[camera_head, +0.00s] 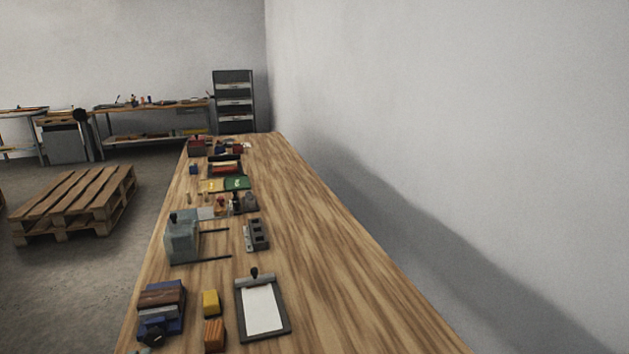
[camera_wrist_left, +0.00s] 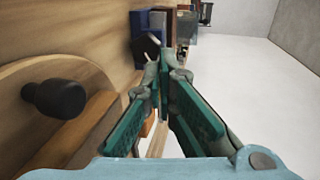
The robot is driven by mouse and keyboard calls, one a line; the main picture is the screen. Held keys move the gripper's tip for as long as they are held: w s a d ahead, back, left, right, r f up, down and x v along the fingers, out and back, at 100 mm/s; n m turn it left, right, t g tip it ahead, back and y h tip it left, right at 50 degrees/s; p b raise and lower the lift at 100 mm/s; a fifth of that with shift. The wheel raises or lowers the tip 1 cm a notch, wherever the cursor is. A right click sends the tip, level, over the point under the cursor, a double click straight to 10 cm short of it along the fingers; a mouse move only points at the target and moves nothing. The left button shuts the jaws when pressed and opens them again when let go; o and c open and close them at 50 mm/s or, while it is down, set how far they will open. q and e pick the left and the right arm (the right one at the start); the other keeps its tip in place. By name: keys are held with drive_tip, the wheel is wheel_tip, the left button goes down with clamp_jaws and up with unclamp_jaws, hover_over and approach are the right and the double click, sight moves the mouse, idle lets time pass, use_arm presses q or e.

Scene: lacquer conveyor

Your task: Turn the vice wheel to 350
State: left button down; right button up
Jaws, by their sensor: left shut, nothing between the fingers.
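A round pale wooden disc with a black knob, which looks like the vice wheel (camera_wrist_left: 98,77), is at the left of the left wrist view. Its black knob (camera_wrist_left: 55,98) stands out from its face. My left gripper (camera_wrist_left: 164,66) is shut and empty, with its green finger pads meeting toward the tips. It is to the right of the wheel in that view, apart from the knob. I see no scale or number on the wheel. The wheel cannot be made out in the head view. My right gripper is in neither view.
On the long wooden bench (camera_head: 325,260) stand a blue holder with brown blocks (camera_head: 162,300), yellow (camera_head: 210,302) and orange blocks (camera_head: 214,335), a clipboard (camera_head: 263,308) and a grey-green machine (camera_head: 182,240). The bench's right side is clear. A wall runs along the right.

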sight(151, 336)
use_arm(q)
drive_tip(key=shift+w+a+f, duration=0.15)
drive_tip(key=shift+w, duration=0.05)
drive_tip(key=b+x, duration=0.1)
drive_tip(key=x, duration=0.1)
drive_tip(key=r+b+x, duration=0.1)
drive_tip(key=x, duration=0.1)
drive_tip(key=shift+w, duration=0.1)
drive_tip(key=shift+w+a+r+p, duration=0.1)
drive_tip(key=shift+w+a+p, duration=0.2)
drive_tip(key=shift+w, duration=0.3)
drive_tip(key=shift+w+a+p, duration=0.15)
drive_tip(key=shift+w+p, duration=0.15)
drive_tip(key=shift+w, duration=0.25)
drive_tip(key=shift+f, duration=0.3)
drive_tip(key=shift+d, duration=0.1)
drive_tip(key=shift+w+d+p, duration=0.15)
drive_tip(key=shift+d+p, duration=0.25)
drive_tip(key=shift+p, duration=1.55)
drive_tip(key=shift+d+f+p, duration=0.1)
drive_tip(key=shift+d+p, duration=0.05)
drive_tip(key=shift+p, duration=0.4)
